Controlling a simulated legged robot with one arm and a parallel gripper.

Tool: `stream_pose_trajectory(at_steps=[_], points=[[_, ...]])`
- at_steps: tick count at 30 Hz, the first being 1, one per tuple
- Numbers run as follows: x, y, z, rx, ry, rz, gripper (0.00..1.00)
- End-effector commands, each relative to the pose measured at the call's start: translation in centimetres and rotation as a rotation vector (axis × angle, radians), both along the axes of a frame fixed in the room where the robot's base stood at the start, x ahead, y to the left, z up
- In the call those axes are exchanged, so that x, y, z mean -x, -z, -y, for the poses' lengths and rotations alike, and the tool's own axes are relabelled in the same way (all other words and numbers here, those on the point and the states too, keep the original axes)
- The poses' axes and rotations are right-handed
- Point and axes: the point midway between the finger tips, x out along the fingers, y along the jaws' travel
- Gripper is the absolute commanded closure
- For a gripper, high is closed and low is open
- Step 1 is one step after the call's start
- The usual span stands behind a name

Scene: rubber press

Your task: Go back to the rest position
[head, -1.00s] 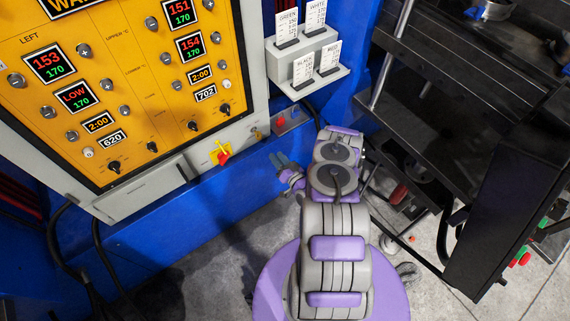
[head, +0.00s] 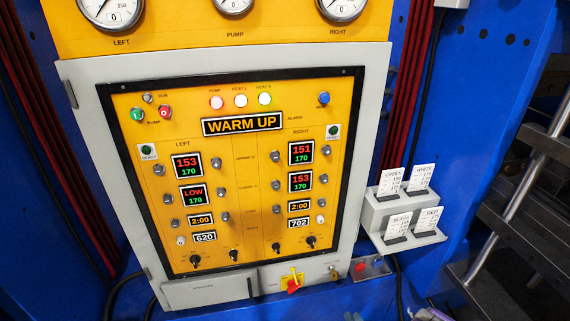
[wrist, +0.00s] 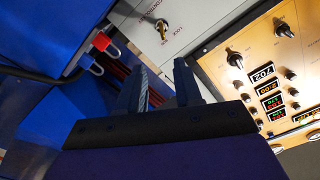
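My gripper (wrist: 163,88) shows in the wrist view, with two dark blue fingers standing apart and nothing between them. It is in front of the lower part of the press's control cabinet, and no contact with it shows. In the head view only a small piece of my arm shows at the bottom edge, and my gripper is out of that picture. The orange control panel (head: 245,200) fills the middle of the head view. Its display reads WARM UP (head: 241,124).
A red-and-yellow switch (head: 291,281) is below the panel. A grey card holder (head: 372,222) with several cards is right of the panel. Metal steps with a rail (head: 520,205) stand at the far right.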

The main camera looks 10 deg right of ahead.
Motion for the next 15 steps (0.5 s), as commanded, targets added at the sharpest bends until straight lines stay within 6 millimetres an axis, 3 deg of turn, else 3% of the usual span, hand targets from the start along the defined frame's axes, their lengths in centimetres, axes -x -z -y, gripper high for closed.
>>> stream_pose_trajectory(at_steps=[5, 15], points=[[-2.1, -0.9, 0.2, 0.04, -0.028, -0.04, 0.66], [-9.3, -4.9, 0.2, 0.213, -0.13, -0.27, 0.66]])
